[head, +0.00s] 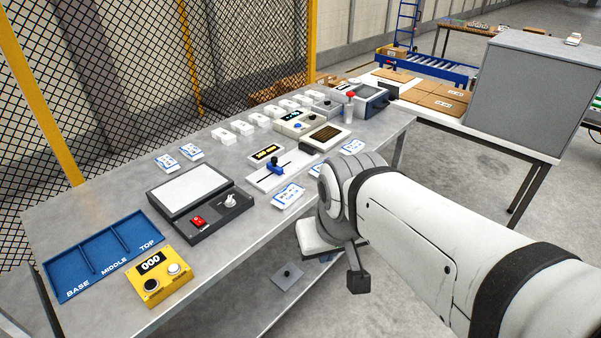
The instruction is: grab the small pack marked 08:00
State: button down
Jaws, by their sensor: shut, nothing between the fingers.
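Several small white packs with blue markings lie on the grey metal bench. Two are at the back left, one (166,161) beside another (191,151). Others lie toward the front edge: one (288,195) left of my arm, one (316,169) partly hidden by my arm, and one (352,147) farther back. Their print is too small to read, so I cannot tell which is marked 08:00. My gripper (358,281) appears as a dark end part below my wrist, past the bench's front edge. It is shut and empty, apart from every pack.
A blue tray (100,243) marked BASE, MIDDLE, TOP and a yellow counter box (163,277) are at the near left. A black-framed panel (190,190), a slider unit (278,168) and a row of white blocks (241,127) occupy the bench. Mesh fencing (130,70) stands behind.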

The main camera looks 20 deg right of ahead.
aim_at(284, 198)
jog(key=z, duration=0.1)
jog(key=k, duration=0.9)
jog(key=z, duration=0.7)
jog(key=i, duration=1.2)
jog(key=u, duration=0.65)
jog(key=i, duration=0.8)
jog(key=u, duration=0.65)
